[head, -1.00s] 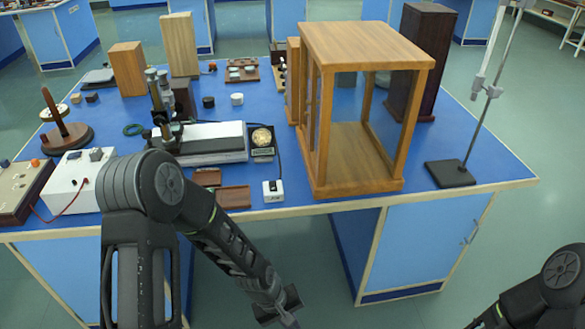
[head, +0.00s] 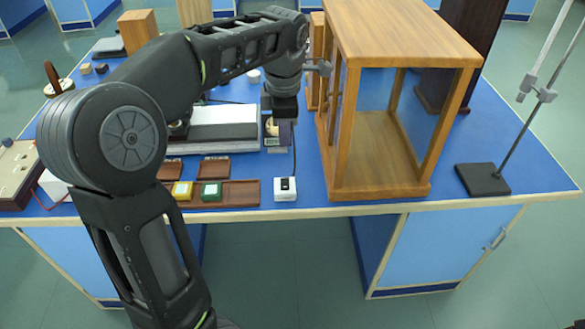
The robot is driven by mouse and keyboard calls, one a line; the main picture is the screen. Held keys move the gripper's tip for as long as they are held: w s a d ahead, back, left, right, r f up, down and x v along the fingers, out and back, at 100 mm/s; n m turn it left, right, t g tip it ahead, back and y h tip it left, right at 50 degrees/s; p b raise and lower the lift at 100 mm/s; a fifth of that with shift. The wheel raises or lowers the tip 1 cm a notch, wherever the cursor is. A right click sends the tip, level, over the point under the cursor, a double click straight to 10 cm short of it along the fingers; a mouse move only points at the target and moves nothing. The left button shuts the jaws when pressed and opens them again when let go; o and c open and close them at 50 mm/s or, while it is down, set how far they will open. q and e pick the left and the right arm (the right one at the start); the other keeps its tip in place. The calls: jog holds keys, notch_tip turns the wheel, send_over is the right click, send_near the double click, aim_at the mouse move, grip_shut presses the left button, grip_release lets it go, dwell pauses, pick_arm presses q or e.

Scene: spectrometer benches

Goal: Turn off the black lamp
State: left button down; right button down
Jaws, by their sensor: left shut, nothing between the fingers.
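A small white switch box (head: 285,190) with a dark rocker on top sits near the front edge of the blue bench. A dark cable runs back from it toward a small dark unit (head: 271,142), partly covered by my gripper. I cannot tell for sure whether this unit is the black lamp, or whether it is lit. My left gripper (head: 286,146) points down in front of this unit, behind the switch box and apart from it. Its fingers are shut and empty. My left forearm hides much of the bench's left and middle. My right gripper is out of view.
A wooden glazed case (head: 388,190) stands just right of the switch box. A brown tray (head: 238,194) with a yellow and a green block lies to its left. A white-topped instrument (head: 222,125) is behind. A stand with a black base (head: 482,180) is at right.

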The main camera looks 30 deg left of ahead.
aim_at(285, 180)
pick_arm(q)
jog(key=shift+f, duration=0.1)
jog(key=f, duration=0.4)
jog(key=w+f, duration=0.1)
jog(key=f, duration=0.4)
jog(key=a+f+p, duration=0.1)
jog(key=f, duration=0.3)
jog(key=shift+w+f, duration=0.15)
jog(key=shift+f, duration=0.3)
